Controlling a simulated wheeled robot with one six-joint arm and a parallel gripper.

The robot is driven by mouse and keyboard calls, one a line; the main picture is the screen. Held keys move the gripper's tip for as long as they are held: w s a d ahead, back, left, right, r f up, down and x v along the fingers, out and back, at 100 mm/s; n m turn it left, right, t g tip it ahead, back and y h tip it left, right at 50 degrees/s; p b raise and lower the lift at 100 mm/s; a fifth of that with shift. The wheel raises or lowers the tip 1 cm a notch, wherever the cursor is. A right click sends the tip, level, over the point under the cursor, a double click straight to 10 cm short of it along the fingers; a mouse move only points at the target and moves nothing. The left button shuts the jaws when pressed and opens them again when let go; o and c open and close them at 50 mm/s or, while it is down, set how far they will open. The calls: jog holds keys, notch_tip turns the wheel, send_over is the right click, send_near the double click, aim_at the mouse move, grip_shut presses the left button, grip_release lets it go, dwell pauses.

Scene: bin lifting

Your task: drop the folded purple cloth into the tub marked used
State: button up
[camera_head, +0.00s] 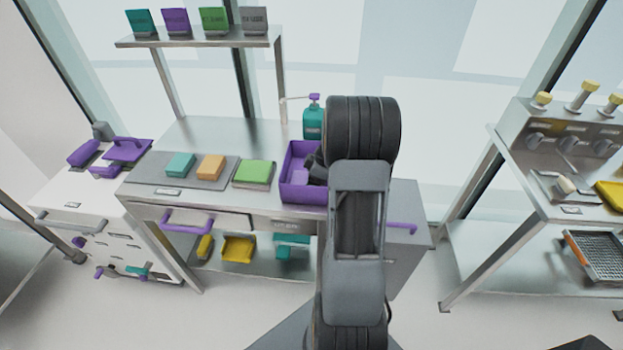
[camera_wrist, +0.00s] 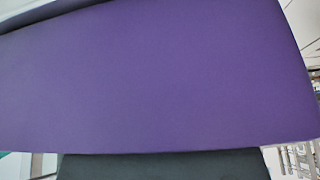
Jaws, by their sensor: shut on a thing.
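A purple tub (camera_head: 300,192) stands on the steel table, partly hidden behind my arm; I cannot read any marking on it. My gripper (camera_head: 312,168) is dark and mostly hidden by my own arm; it is over or inside the tub's opening. A lighter purple piece shows beside it there, apparently the folded cloth (camera_head: 299,177). In the wrist view the flat purple cloth (camera_wrist: 150,80) fills most of the picture, close to the camera, with a dark gripper part below it. My gripper is shut on it. Whether the cloth touches the tub cannot be told.
A grey mat (camera_head: 150,172) holds a teal and an orange folded piece, with a green stack (camera_head: 253,173) beside it. A teal pump bottle (camera_head: 314,118) stands behind the tub. A shelf (camera_head: 200,42) with cards rises at the back. Another steel bench (camera_head: 520,190) is right.

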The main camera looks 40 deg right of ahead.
jog(key=shift+f, duration=0.15)
jog(key=o, duration=0.9)
jog(key=shift+r, duration=0.25)
jog(key=v, duration=1.1)
jog(key=s+a+r+m+h+b, duration=0.1)
jog(key=s+a+r+m, duration=0.1)
jog(key=a, duration=0.6)
jog(key=s+a+r+m+h, duration=0.1)
jog(key=s+a+r+m, duration=0.1)
jog(key=a, duration=0.6)
jog(key=s+a+f+m+h, duration=0.1)
jog(key=s+a+m, duration=0.4)
jog(key=s+a, duration=0.2)
jog(key=shift+s+a+f+t, duration=0.15)
jog(key=shift+s+a+t, duration=0.2)
jog(key=shift+a, duration=1.05)
